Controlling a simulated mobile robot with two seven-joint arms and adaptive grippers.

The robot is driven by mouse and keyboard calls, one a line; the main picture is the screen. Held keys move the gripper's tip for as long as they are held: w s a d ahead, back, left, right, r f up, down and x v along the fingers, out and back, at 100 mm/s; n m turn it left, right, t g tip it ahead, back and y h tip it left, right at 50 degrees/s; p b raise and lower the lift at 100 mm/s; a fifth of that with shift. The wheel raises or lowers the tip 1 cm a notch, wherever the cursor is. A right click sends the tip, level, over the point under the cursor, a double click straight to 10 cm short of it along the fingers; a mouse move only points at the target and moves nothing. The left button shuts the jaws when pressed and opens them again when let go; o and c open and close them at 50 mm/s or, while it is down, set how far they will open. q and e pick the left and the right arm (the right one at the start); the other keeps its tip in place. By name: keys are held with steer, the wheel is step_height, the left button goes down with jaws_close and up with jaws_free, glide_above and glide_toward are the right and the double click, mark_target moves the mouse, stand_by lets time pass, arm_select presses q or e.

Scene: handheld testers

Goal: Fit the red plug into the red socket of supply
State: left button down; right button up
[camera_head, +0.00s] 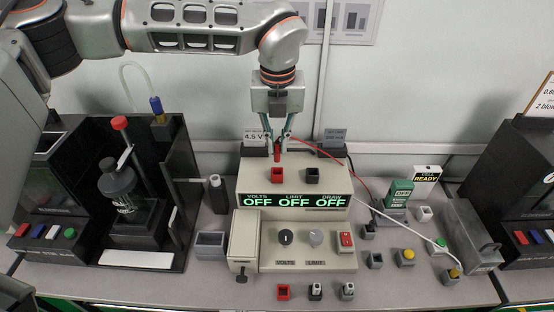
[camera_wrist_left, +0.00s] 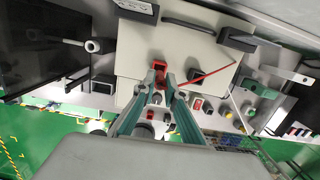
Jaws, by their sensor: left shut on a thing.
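The supply (camera_head: 247,190) is a beige box with a red socket (camera_head: 277,175) and a black socket (camera_head: 312,175) on its sloped top. Its display reads OFF three times. My left gripper (camera_head: 278,140) comes down from above, shut on the red plug (camera_head: 277,154), which points down just above and behind the red socket. A red cable (camera_head: 335,158) trails right from the plug. In the left wrist view, the gripper (camera_wrist_left: 160,82) reaches toward the red socket (camera_wrist_left: 158,64); the fingers partly hide the plug, and I cannot tell whether it touches. My right gripper is not in view.
Two dark posts with labels, one reading 4.5 V (camera_head: 254,135), stand behind the supply. Knobs and a red switch (camera_head: 346,241) are on its front. A dark test stand (camera_head: 180,190) is left; a green meter (camera_head: 398,195) and small holders are right.

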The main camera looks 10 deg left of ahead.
mark_target(277, 161)
arm_select(q)
steer(key=shift+f, duration=2.95)
steer(key=shift+f, duration=0.15)
steer(key=c, duration=2.1)
jaws_free()
steer(key=r, duration=0.4)
steer(key=s+r, duration=0.1)
steer(key=r, duration=0.7)
steer(key=shift+s+d+r+b, duration=0.15)
steer(key=shift+s+b, duration=0.05)
steer(key=shift+b, duration=0.15)
